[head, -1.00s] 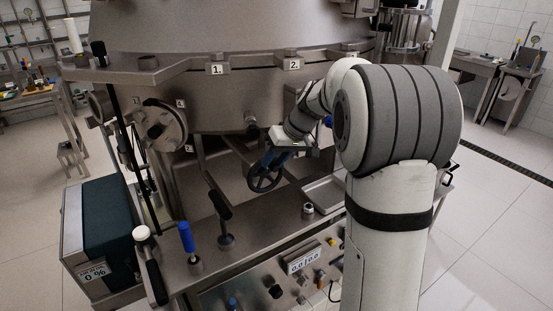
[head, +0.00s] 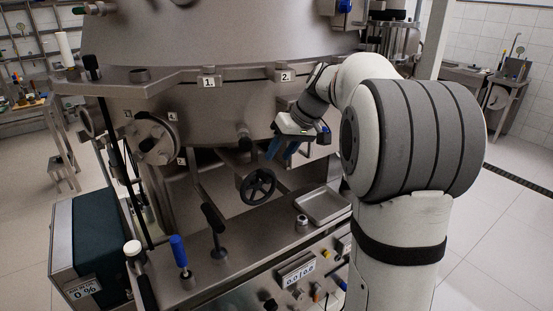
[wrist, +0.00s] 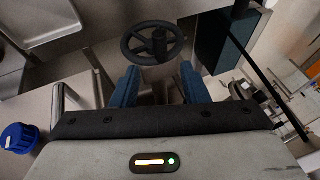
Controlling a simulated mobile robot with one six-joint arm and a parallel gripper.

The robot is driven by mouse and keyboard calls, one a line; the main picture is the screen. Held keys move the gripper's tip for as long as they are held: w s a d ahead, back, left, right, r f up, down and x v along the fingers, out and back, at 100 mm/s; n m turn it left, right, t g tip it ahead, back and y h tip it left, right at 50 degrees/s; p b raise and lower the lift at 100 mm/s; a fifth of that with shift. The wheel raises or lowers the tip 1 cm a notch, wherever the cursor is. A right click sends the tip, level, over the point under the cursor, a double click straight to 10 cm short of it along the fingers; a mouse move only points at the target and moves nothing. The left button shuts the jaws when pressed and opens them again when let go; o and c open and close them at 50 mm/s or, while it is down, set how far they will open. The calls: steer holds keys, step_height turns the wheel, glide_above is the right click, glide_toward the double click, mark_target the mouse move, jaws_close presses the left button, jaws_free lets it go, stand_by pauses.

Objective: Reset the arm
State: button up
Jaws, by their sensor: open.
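My gripper (head: 283,150) is in front of the big steel machine in the head view, above and to the right of a black handwheel (head: 258,187). Its two blue fingers are apart with nothing between them. In the wrist view, my gripper (wrist: 160,88) shows both blue fingers spread. The handwheel (wrist: 152,42) lies beyond the fingertips, and a gap appears between them. My arm bends from the right side of the head view.
The steel separator (head: 215,110) fills the back. The bench holds a blue-handled lever (head: 179,251), a black lever (head: 213,218) and a shallow tray (head: 325,206). A dark box (head: 92,245) stands at the left. A blue cap (wrist: 18,138) shows in the wrist view.

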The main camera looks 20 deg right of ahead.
steer(key=s+a+f+m+h, duration=0.1)
steer(key=s+f, duration=0.2)
steer(key=s, duration=0.6)
steer(key=s+a+f+m+h, duration=0.1)
steer(key=s+a+f+h, duration=0.1)
steer(key=s, duration=0.7)
steer(key=s+a+f+h, duration=0.1)
steer(key=s+f, duration=0.4)
steer(key=s, duration=0.5)
steer(key=shift+a+m+h, duration=0.3)
steer(key=shift+a+m, duration=0.1)
steer(key=shift+a, duration=0.15)
steer(key=shift+w+r, duration=0.1)
